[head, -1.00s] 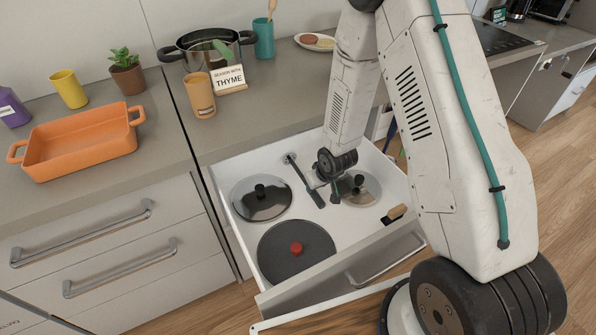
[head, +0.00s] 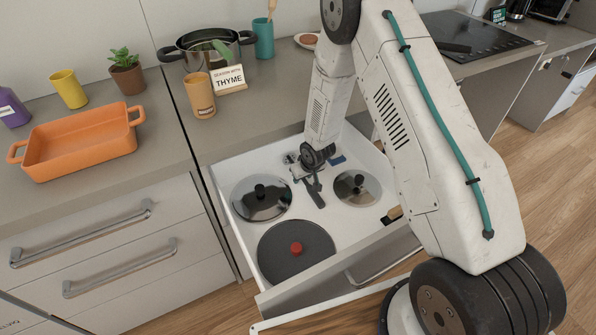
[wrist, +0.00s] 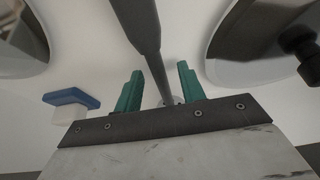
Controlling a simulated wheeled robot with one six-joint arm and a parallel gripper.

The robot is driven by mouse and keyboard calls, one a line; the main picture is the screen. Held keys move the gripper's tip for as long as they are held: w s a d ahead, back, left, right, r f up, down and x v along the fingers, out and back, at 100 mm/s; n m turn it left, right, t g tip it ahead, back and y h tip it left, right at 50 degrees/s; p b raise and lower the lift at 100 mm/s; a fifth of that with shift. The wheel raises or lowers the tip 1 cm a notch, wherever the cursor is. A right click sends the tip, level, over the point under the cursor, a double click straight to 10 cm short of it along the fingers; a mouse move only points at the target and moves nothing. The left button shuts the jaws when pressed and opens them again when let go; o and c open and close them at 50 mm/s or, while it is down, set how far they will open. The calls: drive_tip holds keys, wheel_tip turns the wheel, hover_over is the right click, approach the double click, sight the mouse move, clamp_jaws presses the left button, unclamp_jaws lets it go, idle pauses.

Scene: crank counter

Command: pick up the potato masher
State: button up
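The potato masher (head: 318,197) lies in the open drawer, with its dark handle toward the drawer front and its metal head toward the back, partly hidden by my gripper. My gripper (head: 310,180) is low over its middle in the head view. In the wrist view, my gripper (wrist: 158,90) has its two teal fingers apart. The masher's dark handle and thin shaft (wrist: 150,45) run between them, with a visible gap on each side. Whether the fingers reach down to its level is hard to tell.
An orange dish (head: 80,150) stands on the counter.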

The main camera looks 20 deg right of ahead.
clamp_jaws()
drive_tip(key=shift+r, duration=0.1)
